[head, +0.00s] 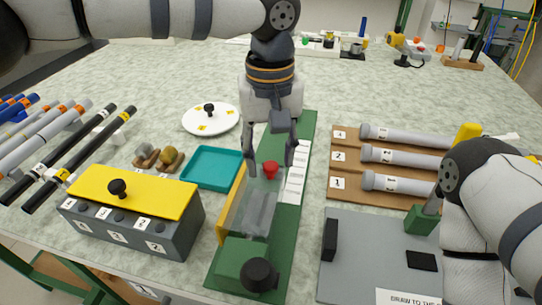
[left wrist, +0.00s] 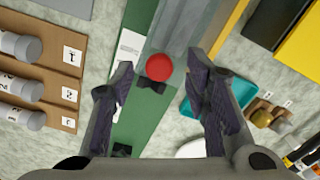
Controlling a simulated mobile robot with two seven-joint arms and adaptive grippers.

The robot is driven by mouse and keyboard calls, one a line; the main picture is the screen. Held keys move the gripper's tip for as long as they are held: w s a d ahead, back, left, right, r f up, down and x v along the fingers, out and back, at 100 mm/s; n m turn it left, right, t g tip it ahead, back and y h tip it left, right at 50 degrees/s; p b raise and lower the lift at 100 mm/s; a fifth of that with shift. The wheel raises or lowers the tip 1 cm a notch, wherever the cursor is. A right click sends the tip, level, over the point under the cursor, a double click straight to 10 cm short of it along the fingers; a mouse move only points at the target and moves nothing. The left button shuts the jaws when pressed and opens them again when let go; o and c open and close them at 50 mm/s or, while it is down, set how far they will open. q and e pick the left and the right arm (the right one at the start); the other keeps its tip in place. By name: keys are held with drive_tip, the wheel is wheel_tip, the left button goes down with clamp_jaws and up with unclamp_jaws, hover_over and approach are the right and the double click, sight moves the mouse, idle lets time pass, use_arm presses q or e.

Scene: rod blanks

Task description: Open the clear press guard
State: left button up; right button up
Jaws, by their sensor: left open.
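The clear press guard (head: 256,214) is a see-through panel over the long green press base (head: 303,135), with a yellow strip along its left side. A red knob (head: 270,169) sits at the guard's far end; it also shows in the left wrist view (left wrist: 159,67). My left gripper (head: 270,162) points down over the knob. Its fingers are open, one on each side of the knob in both views, with no clear contact. The guard appears lowered over the base.
A teal tray (head: 187,169) and a grey box with a yellow lid (head: 150,190) stand left of the press. Wooden racks with grey rods (head: 410,157) and a grey plate (head: 370,255) lie right. A white disc (head: 228,118) lies behind the tray.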

use_arm(q)
drive_tip(key=shift+f, duration=0.6)
clamp_jaws()
